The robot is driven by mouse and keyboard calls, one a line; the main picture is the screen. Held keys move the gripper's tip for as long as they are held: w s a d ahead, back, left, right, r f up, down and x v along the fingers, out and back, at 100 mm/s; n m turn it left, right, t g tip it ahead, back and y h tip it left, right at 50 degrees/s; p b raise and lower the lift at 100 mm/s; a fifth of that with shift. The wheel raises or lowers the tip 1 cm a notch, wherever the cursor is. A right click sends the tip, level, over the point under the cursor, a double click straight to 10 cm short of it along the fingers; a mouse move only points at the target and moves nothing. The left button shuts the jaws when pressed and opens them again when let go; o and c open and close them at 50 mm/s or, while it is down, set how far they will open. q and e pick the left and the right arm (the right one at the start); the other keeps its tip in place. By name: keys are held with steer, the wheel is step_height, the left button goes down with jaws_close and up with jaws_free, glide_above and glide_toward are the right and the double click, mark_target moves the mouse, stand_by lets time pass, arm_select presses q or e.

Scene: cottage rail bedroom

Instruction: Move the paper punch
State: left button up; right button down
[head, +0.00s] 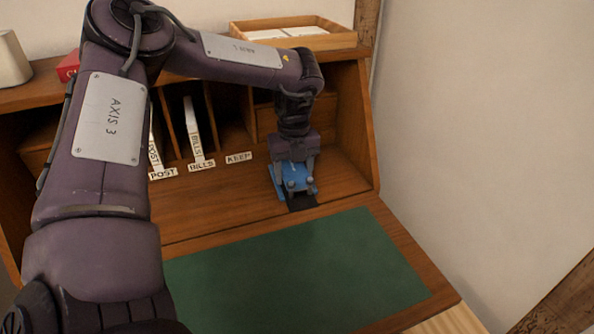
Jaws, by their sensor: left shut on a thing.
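The blue paper punch (293,178) is at the right of the desk's inner floor, partly over a small black patch (302,202). My left gripper (296,172) points down from above and is shut on the punch. Its fingers hide part of the punch's top. I cannot tell whether the punch touches the surface or is just above it. My right gripper does not show in the head view.
Upright slots with labels reading POST, BILLS and KEEP (238,157) stand behind. A green writing mat (300,272) lies clear in front. A wooden tray (293,34) with papers sits on top. The desk's side wall (357,125) is close on the right.

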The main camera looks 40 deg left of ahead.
mark_target(289, 167)
arm_select(q)
steer(key=shift+s+a, duration=0.15)
steer(key=shift+a, duration=0.65)
steer(key=o, duration=1.5)
steer(key=shift+o, duration=0.2)
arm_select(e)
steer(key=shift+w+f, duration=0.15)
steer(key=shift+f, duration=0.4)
arm_select(q)
steer(key=shift+r, duration=0.3)
step_height(289, 167, up, 6)
steer(key=shift+r+p, duration=0.2)
steer(key=shift+p, duration=0.25)
steer(key=shift+r, duration=0.4)
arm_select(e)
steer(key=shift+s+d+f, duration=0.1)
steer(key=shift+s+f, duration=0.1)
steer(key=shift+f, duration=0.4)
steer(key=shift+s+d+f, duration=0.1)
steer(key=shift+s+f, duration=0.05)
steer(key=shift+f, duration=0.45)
